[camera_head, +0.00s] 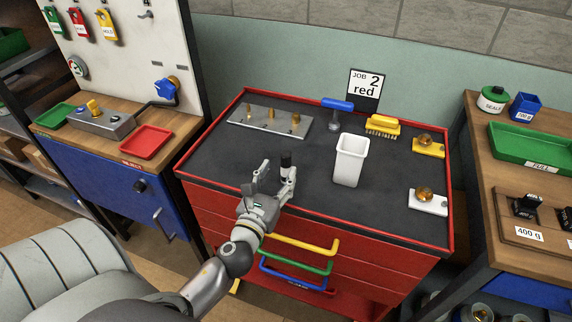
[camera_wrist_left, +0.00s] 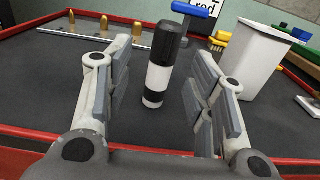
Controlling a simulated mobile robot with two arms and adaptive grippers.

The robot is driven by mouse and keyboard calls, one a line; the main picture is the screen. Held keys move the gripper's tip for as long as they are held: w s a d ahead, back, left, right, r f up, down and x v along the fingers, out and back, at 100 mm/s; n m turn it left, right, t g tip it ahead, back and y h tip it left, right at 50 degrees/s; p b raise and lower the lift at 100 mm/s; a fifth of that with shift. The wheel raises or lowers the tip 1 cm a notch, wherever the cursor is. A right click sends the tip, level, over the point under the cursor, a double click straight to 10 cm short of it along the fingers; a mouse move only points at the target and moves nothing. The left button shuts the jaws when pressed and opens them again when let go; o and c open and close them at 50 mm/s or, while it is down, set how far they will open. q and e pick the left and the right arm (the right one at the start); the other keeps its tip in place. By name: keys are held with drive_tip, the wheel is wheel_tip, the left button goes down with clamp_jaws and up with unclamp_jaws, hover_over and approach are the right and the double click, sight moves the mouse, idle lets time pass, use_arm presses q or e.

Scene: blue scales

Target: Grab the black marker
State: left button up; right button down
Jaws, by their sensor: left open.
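The black marker (camera_wrist_left: 160,65) stands upright on the dark top of the red cabinet (camera_head: 225,168). It has a black cap and black and white bands. In the head view the marker (camera_head: 286,160) shows just past my left gripper (camera_head: 273,175). In the left wrist view the left gripper (camera_wrist_left: 157,100) is open, with one finger on each side of the marker. Gaps show between the marker and both fingers. The marker's lower end in the head view is partly hidden by the gripper. My right gripper is not in view.
A white square cup (camera_head: 349,160) stands right of the marker. Behind are a metal plate with brass pegs (camera_head: 270,121), a blue-handled tool (camera_head: 337,105), a yellow brush (camera_head: 382,126) and a "JOB 2 red" sign (camera_head: 365,85). The cabinet top left of the gripper is clear.

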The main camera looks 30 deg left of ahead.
sight(284, 166)
use_arm(q)
drive_tip(key=p+x, duration=0.1)
drive_tip(key=x, duration=0.4)
drive_tip(key=shift+d, duration=0.15)
drive_tip(key=shift+w+f, duration=0.1)
drive_tip(key=shift+w, duration=0.1)
drive_tip(key=shift+c, duration=0.3)
drive_tip(key=c, duration=1)
drive_tip(key=shift+c, duration=0.2)
